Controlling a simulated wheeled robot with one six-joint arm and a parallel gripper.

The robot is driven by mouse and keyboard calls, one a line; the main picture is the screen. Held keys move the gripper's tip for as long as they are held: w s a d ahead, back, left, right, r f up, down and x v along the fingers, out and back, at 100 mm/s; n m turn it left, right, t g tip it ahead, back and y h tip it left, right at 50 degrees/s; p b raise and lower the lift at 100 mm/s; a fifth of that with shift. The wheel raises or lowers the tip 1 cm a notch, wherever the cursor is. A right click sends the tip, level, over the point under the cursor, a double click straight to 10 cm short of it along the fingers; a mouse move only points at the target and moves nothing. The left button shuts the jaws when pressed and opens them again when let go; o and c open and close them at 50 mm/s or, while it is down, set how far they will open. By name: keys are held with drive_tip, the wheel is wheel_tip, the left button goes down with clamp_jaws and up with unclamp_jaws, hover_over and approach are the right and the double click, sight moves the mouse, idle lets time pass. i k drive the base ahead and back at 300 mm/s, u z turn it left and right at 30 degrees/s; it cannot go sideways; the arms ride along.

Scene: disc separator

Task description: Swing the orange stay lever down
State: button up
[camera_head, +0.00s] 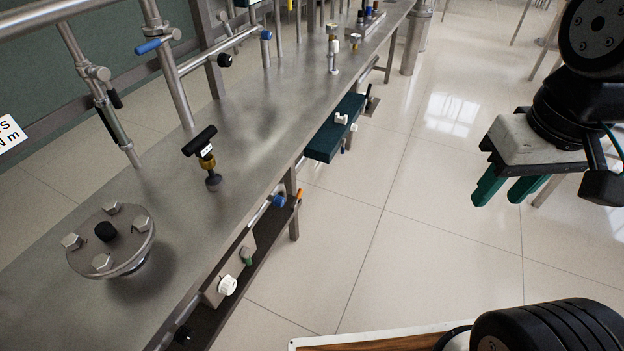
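A small orange piece (299,194) shows below the front edge of the steel bench, beside a blue knob (279,201). It is too small to tell whether it is the stay lever or how it is tilted. No other orange lever is clear in view. My gripper (507,192) hangs at the right over the open floor, well away from the bench and touching nothing. Its two green fingers point down and stand apart with nothing between them.
The steel bench (255,125) carries a bolted round flange (128,256), a black T-handle valve (200,142) and several pipes at the back. A dark green box (335,128) juts from its front edge. White and black knobs sit below. The tiled floor between bench and gripper is clear.

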sight(294, 205)
drive_tip(key=u, duration=0.35)
drive_tip(key=i, duration=0.95)
drive_tip(key=u, duration=0.55)
